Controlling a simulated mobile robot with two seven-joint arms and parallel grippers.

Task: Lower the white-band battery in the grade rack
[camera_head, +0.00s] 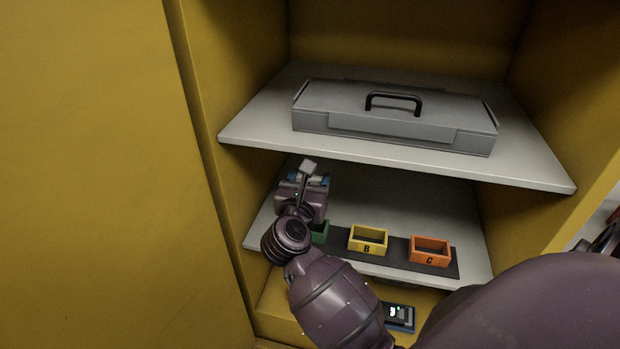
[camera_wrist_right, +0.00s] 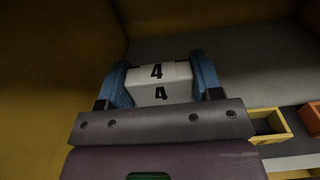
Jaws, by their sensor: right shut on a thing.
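My right gripper (camera_head: 314,180) is shut on a white battery (camera_head: 309,167) above the left end of the grade rack. In the right wrist view, the blue fingers of the right gripper (camera_wrist_right: 162,82) hold the white battery (camera_wrist_right: 160,84), marked "4", on both sides. The grade rack is a dark strip (camera_head: 397,255) on the lower shelf, with a green bin (camera_head: 320,232) mostly hidden by my arm, a yellow bin B (camera_head: 367,240) and an orange bin C (camera_head: 430,251). Bins B and C look empty. My left gripper is not in view.
A grey case (camera_head: 395,115) with a black handle lies on the upper shelf (camera_head: 250,130), above the rack. Yellow cabinet walls (camera_head: 212,110) close in on the left. A small device with a lit screen (camera_head: 398,316) lies below the lower shelf. The lower shelf behind the bins is clear.

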